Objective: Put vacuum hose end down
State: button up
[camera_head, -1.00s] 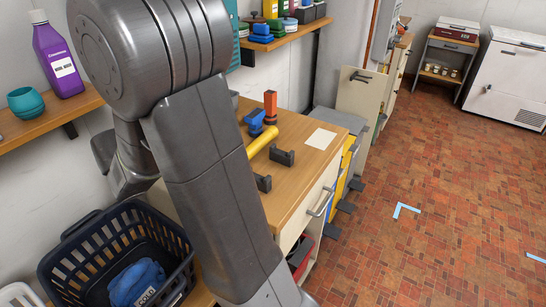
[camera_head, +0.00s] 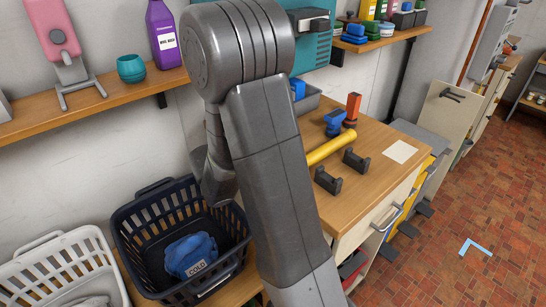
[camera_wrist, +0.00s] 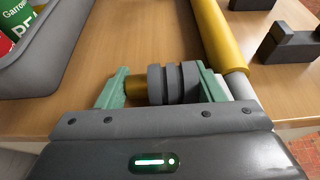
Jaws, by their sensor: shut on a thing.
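My gripper (camera_wrist: 160,88) has its green fingers closed around a short thing with dark grey rings and a yellow-brown end, which looks like the vacuum hose end (camera_wrist: 172,84). It is over the wooden worktop (camera_wrist: 135,45); I cannot tell whether it touches the wood. A yellow tube (camera_wrist: 220,35) passes just right of my gripper in the wrist view. The yellow tube also shows on the worktop in the head view (camera_head: 330,148). In the head view my arm hides my gripper and the hose end.
Two dark brackets (camera_head: 328,180) (camera_head: 355,161) stand on the worktop beside the tube. Blue (camera_head: 334,122) and orange (camera_head: 353,106) things stand behind it. A grey tray (camera_wrist: 45,70) is at left in the wrist view. A dark basket (camera_head: 150,240) is left of my arm.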

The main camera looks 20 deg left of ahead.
jog(key=shift+f, duration=0.2)
jog(key=o, duration=0.8)
jog(key=shift+r, duration=0.1)
jog(key=shift+r, duration=0.2)
jog(key=v, duration=1.2)
